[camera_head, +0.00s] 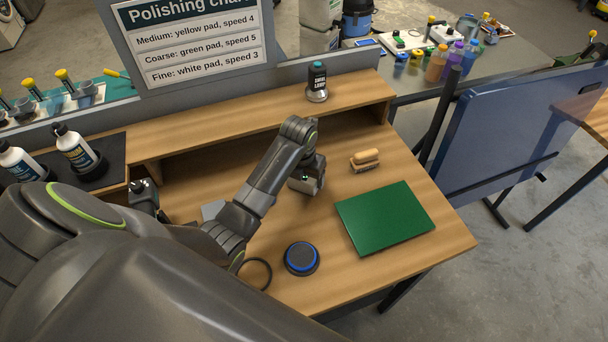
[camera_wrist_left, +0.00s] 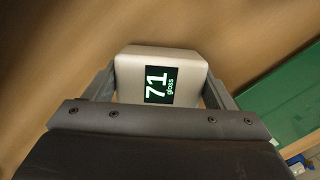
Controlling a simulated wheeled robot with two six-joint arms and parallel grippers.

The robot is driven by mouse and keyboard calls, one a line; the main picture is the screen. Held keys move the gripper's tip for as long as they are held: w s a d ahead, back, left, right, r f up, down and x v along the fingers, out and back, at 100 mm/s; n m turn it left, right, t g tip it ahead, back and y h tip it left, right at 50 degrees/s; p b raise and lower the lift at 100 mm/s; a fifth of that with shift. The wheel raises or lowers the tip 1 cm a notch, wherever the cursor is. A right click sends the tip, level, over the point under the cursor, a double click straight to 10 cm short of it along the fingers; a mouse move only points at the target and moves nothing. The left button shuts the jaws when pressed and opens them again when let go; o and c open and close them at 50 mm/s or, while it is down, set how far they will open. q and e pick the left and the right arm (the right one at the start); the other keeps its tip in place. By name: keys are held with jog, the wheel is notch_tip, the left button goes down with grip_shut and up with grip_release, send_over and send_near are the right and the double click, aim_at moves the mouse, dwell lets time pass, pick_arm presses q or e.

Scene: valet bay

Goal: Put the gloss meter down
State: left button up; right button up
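The gloss meter (camera_wrist_left: 161,76) is a pale grey rounded block with a dark display reading "71 gloss". In the left wrist view it sits between the two fingers of my left gripper (camera_wrist_left: 160,92), which flank its sides closely. In the head view the gripper (camera_head: 308,178) points down over the wooden bench, left of the green panel, and only a silvery part of the meter (camera_head: 313,185) shows below it. I cannot tell whether its underside touches the wood. My right gripper is not in view.
A green panel (camera_head: 385,217) lies right of the gripper. A wooden-handled brush (camera_head: 365,160), a blue-topped puck (camera_head: 301,258) and a dark ring (camera_head: 255,273) are nearby. Bare wood lies between puck and gripper.

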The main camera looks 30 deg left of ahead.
pick_arm(q)
jog(key=o, duration=0.5)
jog(key=shift+c, duration=0.2)
jog(key=shift+r, duration=0.1)
jog(key=r, duration=0.4)
jog(key=r+b, duration=0.1)
jog(key=r, duration=0.1)
jog(key=shift+s+r, duration=0.2)
jog(key=shift+s, duration=0.2)
jog(key=r+p, duration=0.1)
jog(key=r, duration=0.1)
jog(key=s+r+p, duration=0.1)
jog(key=r+p, duration=0.1)
jog(key=r, duration=0.1)
jog(key=shift+r, duration=0.3)
